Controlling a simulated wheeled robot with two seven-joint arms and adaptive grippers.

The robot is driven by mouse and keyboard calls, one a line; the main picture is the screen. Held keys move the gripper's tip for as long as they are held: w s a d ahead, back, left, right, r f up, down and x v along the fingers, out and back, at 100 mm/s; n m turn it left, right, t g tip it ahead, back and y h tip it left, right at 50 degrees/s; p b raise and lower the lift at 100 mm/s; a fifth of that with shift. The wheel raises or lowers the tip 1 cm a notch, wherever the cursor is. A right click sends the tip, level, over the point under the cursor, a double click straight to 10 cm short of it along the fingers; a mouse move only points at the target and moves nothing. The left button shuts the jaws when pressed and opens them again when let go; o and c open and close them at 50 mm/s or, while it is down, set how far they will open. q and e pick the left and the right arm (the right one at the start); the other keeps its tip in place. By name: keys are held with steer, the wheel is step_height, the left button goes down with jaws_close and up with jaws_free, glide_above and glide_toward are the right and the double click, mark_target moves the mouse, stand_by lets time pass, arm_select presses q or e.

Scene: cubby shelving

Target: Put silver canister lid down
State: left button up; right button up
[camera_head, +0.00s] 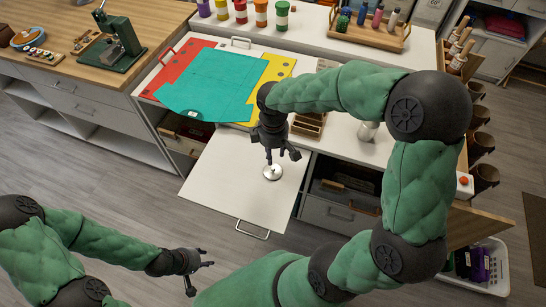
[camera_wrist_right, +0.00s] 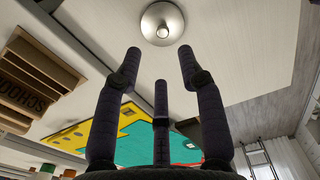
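The silver canister lid (camera_head: 272,173), a round disc with a small knob, lies on the white pull-out board. In the right wrist view the lid (camera_wrist_right: 161,22) is just beyond my fingertips, with its knob facing me and a gap between. My right gripper (camera_head: 278,157) is over the lid, pointing down, its fingers spread and empty. A pale silver cylinder (camera_head: 367,131), perhaps the canister, stands on the counter, partly hidden by my right arm. My left gripper (camera_head: 203,276) is low at the front, away from the lid, with its fingers apart and empty.
Red, teal (camera_head: 208,88) and yellow folders lie behind the board. A wooden sorter (camera_head: 308,124) stands near my right gripper. Colourful jars and a wooden tray (camera_head: 370,35) of bottles are at the back. The board (camera_head: 225,195) is bare around the lid. A white basket (camera_head: 497,265) is at the lower right.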

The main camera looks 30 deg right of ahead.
steer(key=shift+r+p, duration=0.5)
steer(key=shift+r, duration=1.7)
